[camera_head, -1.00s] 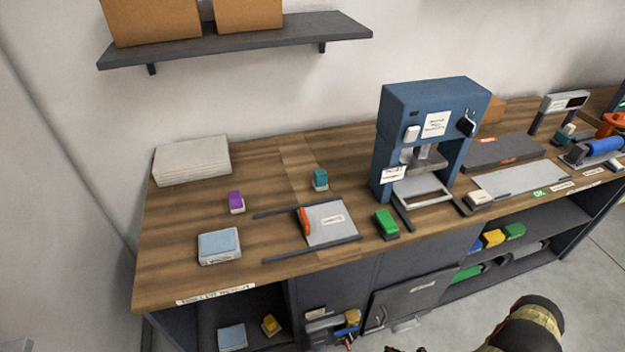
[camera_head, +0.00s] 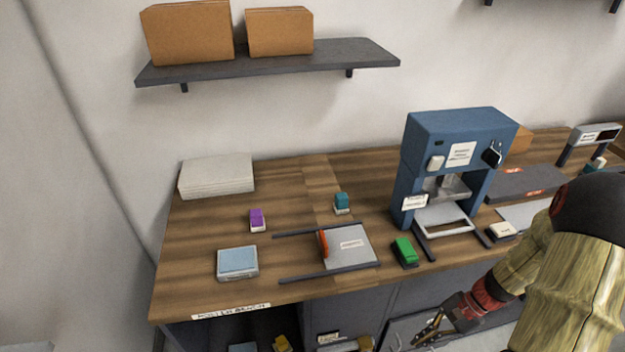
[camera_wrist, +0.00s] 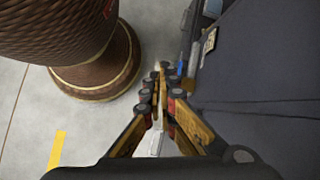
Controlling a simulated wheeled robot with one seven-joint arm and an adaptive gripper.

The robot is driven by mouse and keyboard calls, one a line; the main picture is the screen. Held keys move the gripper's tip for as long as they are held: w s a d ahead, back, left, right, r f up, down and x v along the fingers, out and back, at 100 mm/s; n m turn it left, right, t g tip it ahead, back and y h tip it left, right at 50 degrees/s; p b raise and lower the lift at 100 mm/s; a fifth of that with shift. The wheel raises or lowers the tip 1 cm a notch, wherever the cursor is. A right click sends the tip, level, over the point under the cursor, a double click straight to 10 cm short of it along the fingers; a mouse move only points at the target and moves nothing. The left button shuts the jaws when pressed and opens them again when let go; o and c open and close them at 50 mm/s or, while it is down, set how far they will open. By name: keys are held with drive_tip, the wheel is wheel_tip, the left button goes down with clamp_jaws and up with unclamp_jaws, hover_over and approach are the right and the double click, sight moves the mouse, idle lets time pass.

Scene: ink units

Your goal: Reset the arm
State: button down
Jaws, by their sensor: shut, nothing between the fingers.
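My gripper (camera_head: 430,331) hangs low at the front of the bench, beside the dark cabinet fronts, below the bench top. In the wrist view my gripper (camera_wrist: 160,75) points down along the cabinet side with its fingers together and empty. My arm in its tan sleeve comes in from the right of the head view and covers the right part of the bench. The wooden bench top (camera_head: 200,270) carries the ink items, and my gripper touches none of them.
A blue press (camera_head: 460,130) stands at the back right. A brown ribbed round object (camera_wrist: 60,30) stands left of my gripper.

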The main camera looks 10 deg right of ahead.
drive_tip(key=s+a+r+n+t+h, duration=0.1)
drive_tip(key=a+r+n, duration=0.3)
drive_tip(key=r, duration=0.8)
drive_tip(key=s+a+r+n+t+h+p, duration=0.1)
drive_tip(key=s+a+r+n+t+h, duration=0.1)
drive_tip(key=a+r, duration=0.4)
drive_tip(key=s+a+r+n+t+h, duration=0.2)
drive_tip(key=r+n, duration=0.5)
drive_tip(key=r, duration=1)
drive_tip(key=a+t+h, duration=0.1)
drive_tip(key=a+h, duration=0.1)
drive_tip(key=a, duration=0.1)
drive_tip(key=shift+a+r+p, duration=0.3)
drive_tip(key=shift+p, duration=0.05)
drive_tip(key=shift+s, duration=0.1)
